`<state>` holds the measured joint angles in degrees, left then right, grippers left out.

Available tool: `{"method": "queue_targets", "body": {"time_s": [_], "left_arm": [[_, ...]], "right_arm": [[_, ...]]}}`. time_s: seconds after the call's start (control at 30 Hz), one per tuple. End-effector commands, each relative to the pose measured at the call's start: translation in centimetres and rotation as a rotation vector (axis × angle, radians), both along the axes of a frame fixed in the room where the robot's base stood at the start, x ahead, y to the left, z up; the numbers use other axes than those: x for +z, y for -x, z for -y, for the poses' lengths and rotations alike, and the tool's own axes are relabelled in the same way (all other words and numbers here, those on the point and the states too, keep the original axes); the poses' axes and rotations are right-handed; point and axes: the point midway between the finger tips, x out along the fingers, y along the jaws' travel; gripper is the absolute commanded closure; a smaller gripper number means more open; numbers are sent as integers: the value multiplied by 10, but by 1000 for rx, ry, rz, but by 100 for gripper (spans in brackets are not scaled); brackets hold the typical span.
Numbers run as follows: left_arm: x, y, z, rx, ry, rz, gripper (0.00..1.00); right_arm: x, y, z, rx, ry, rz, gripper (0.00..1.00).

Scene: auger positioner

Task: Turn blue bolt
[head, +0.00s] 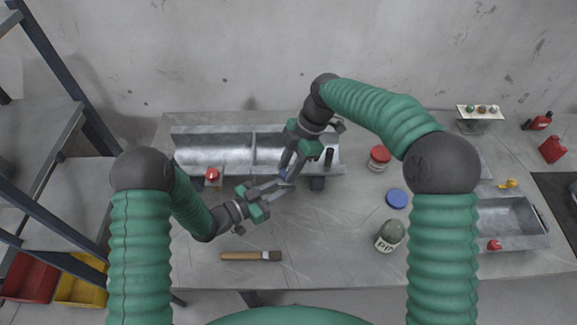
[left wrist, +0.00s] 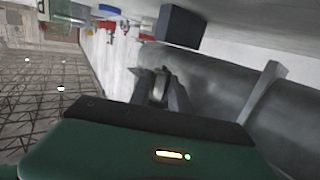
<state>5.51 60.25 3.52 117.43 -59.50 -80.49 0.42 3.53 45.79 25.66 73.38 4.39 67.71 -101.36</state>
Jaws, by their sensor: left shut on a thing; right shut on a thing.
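A metal trough (head: 213,150), the auger positioner, lies along the back of the table. The blue bolt (head: 284,175) is a small blue spot at its front edge, mostly hidden by my fingers. My left gripper (head: 280,184) reaches it from the front left and is shut on it. My right gripper (head: 290,172) comes down over the trough from behind, its fingertips at the same spot, shut on the bolt as far as I can tell. In the left wrist view my left gripper's fingers (left wrist: 160,88) close around a small greyish part beside the trough wall (left wrist: 222,100).
A red knob (head: 212,174) sits at the trough's front left. A brush (head: 250,256) lies in front. A red-lidded jar (head: 379,158), a blue lid (head: 397,199) and a green-topped can (head: 390,236) stand right. A metal tray (head: 512,222) is further right.

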Motion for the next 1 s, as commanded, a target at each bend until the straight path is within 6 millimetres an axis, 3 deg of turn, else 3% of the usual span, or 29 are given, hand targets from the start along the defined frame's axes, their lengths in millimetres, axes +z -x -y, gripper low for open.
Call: {"method": "queue_targets", "body": {"time_s": [0.07, 0.53, 1.0], "left_arm": [[0, -1, -1, 3, -2, 1, 100], [0, -1, -1, 3, -2, 1, 100], [0, -1, -1, 2, -2, 0, 100]], "right_arm": [[0, 0, 0, 0, 0, 1, 100], [1, 0, 0, -76, 0, 2, 100], [1, 2, 0, -457, 0, 3, 100]]}}
